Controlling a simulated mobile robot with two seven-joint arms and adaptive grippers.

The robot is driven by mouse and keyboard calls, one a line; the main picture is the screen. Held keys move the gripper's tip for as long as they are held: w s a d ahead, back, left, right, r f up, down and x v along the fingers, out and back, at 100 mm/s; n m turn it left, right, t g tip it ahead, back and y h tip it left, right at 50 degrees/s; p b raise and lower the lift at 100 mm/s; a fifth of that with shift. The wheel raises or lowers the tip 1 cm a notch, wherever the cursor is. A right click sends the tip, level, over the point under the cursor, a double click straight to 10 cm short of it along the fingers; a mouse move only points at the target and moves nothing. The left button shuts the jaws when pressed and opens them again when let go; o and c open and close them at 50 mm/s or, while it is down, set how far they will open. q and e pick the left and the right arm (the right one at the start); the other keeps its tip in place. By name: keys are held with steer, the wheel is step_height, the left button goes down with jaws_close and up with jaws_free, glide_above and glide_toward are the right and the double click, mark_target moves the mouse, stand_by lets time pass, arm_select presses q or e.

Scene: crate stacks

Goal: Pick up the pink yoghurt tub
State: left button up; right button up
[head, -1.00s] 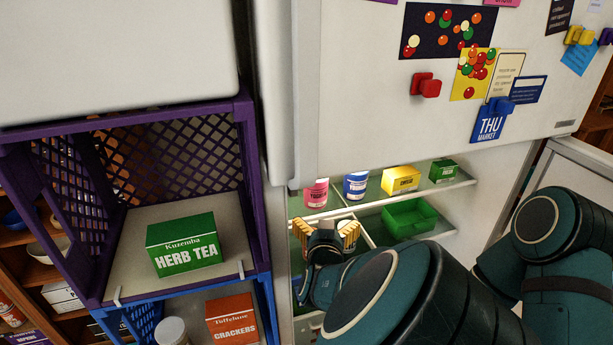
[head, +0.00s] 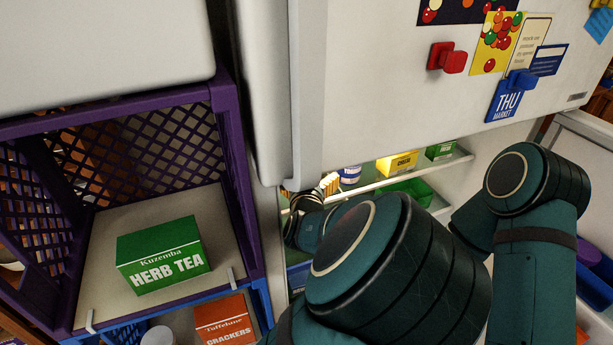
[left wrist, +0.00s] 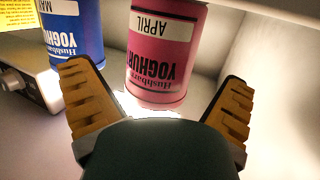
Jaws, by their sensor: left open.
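The pink yoghurt tub (left wrist: 163,55) stands in front of my left gripper (left wrist: 155,72) in the left wrist view, its lettering upside down there. The gripper's two yellow-brown fingers are open, one to each side of the tub, with a gap on both sides. I cannot tell how far the tub is between the fingertips. In the head view my left gripper (head: 324,186) is at the left end of the upper fridge shelf, and the pink tub is hidden. My right gripper is not in view.
A blue yoghurt tub (left wrist: 73,30) stands beside the pink one; it also shows in the head view (head: 349,174). A yellow box (head: 397,163) and a green box (head: 440,151) share the shelf (head: 455,162). A purple crate (head: 238,180) stands left of the fridge.

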arm_select(q)
steer(key=shift+w+f, duration=0.15)
steer(key=shift+w, duration=0.65)
steer(key=shift+w+f, duration=0.15)
steer(key=shift+w, duration=0.6)
steer(key=shift+c, duration=0.3)
steer(key=c, duration=1.2)
steer(key=shift+r, duration=0.1)
